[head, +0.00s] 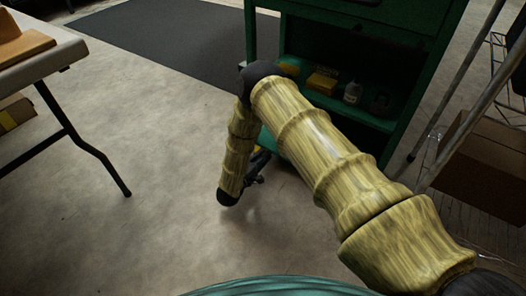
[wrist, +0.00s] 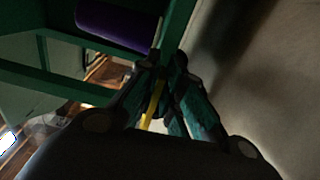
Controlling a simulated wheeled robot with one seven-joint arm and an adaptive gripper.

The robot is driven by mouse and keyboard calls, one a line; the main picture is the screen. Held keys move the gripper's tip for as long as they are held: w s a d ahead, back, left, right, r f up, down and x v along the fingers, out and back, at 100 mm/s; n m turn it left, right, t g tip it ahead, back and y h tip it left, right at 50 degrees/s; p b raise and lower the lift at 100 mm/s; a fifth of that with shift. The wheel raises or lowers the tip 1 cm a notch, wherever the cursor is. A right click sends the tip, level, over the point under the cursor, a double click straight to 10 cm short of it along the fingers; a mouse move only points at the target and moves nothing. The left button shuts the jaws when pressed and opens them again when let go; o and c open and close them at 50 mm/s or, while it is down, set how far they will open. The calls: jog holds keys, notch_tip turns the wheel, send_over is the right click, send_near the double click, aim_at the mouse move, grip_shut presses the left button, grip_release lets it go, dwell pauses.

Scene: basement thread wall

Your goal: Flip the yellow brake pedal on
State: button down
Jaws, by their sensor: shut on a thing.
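The yellow brake pedal shows as a narrow yellow bar (wrist: 152,104) between the fingers in the wrist view; most of it is hidden by the fingers. In the head view a small yellow patch (head: 258,149) shows beside my forearm, low at the green cabinet (head: 404,45). My gripper (wrist: 166,70) is shut on the yellow bar, with its dark fingers on both sides of it. In the head view my gripper (head: 259,172) is partly hidden behind my arm, close to the cabinet's lower left. I cannot tell the pedal's angle.
The cabinet's shelf holds a yellow box (head: 322,80), a white bottle (head: 352,92) and a dark round thing (head: 380,102). A table (head: 62,52) stands left. A cardboard box (head: 482,165) and metal rails stand right. The floor left of my arm is clear.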

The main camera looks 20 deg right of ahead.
jog(key=shift+f+m+p, duration=0.3)
jog(key=shift+m+p, duration=0.35)
jog(key=shift+m, duration=0.15)
jog(key=shift+f+m+p, duration=0.3)
jog(key=shift+m+p, duration=0.3)
jog(key=shift+m, duration=0.2)
jog(key=c, duration=1.6)
grip_release()
jog(key=shift+a, duration=0.1)
jog(key=shift+o, duration=0.2)
jog(key=shift+s, duration=0.1)
jog(key=v, duration=1.1)
jog(key=shift+s+a, duration=0.3)
